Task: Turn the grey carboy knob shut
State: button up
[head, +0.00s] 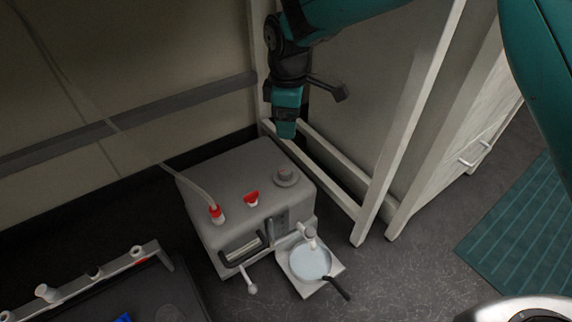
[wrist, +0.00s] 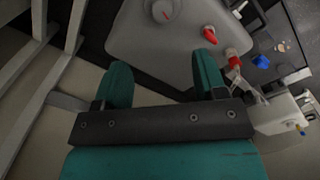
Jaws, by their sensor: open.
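The grey carboy (head: 240,177) is a box-shaped container standing on the dark floor. Its round grey knob (head: 286,176) sits on top near the right corner. In the wrist view the knob (wrist: 162,10) is at the top edge, partly cut off, with a small red mark on it. My gripper (head: 285,128) is above and behind the carboy, pointing down. In the wrist view its two teal fingers (wrist: 160,65) are apart with nothing between them. The knob lies beyond the fingertips, and the gripper does not touch it.
A red fitting (head: 251,198) and a red-collared hose connector (head: 216,213) stand up from the carboy's top. A shallow pan (head: 310,262) with a dark handle sits at its front. A white frame (head: 340,190) stands close on the right. A rack (head: 85,281) is at lower left.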

aim_at(286, 170)
jog(key=f+b, duration=0.2)
jog(key=f, duration=0.3)
jog(key=f+b, duration=0.3)
jog(key=f, duration=0.2)
jog(key=f+b, duration=0.3)
jog(key=f, duration=0.2)
jog(key=shift+a+f, duration=0.3)
jog(key=shift+f, duration=0.1)
jog(key=shift+c, duration=0.2)
jog(key=shift+r, duration=0.1)
jog(key=c, duration=0.9)
